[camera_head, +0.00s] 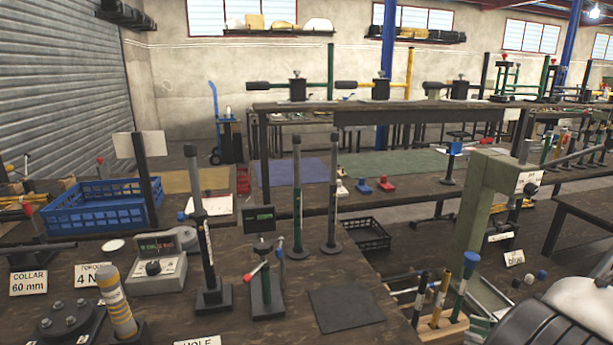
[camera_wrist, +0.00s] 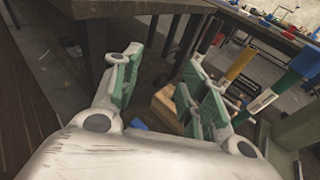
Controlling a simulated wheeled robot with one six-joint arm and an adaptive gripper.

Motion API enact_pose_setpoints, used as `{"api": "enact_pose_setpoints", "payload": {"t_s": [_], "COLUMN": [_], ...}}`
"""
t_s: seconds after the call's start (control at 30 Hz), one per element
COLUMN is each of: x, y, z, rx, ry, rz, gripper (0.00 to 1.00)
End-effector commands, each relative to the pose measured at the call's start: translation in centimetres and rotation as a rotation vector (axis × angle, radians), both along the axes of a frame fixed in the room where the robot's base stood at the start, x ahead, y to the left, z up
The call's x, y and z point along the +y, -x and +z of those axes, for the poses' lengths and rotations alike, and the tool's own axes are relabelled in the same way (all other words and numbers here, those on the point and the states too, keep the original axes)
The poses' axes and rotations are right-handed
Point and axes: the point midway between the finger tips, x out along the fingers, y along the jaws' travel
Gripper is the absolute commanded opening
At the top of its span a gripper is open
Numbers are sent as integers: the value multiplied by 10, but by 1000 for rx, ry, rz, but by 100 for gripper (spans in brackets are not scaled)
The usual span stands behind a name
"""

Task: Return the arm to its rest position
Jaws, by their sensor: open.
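My gripper (camera_wrist: 158,92) is open and empty in the wrist view. Its two green-padded fingers stand apart, with table legs and the floor behind them. In the head view a white and dark part of my arm shows at the lower right corner, and the fingers are hardly visible there. The arm is beside the right end of the near bench (camera_head: 360,275), close to a wooden block (camera_head: 440,325) holding several coloured-handled tools. The same block shows beyond the fingers in the wrist view (camera_wrist: 168,106).
A green press frame (camera_head: 482,205) stands close to my arm. A black crate (camera_head: 365,236) lies beyond. Another dark table (camera_head: 590,205) is at the right.

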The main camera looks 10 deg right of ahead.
Motion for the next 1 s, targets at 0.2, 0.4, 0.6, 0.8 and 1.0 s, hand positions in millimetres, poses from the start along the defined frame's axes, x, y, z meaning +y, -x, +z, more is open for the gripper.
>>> {"api": "enact_pose_setpoints", "payload": {"t_s": [0.2, 0.4, 0.6, 0.8, 1.0], "x": [24, 26, 19, 17, 34], "y": [40, 71, 82, 77, 69], "z": [56, 110, 163, 220, 278], "rx": [4, -23, -93, -209, -386], "ry": [239, 545, 878, 1226, 1566], "rz": [423, 836, 1185, 1456, 1630], "gripper": [43, 43, 43, 43, 43]}}
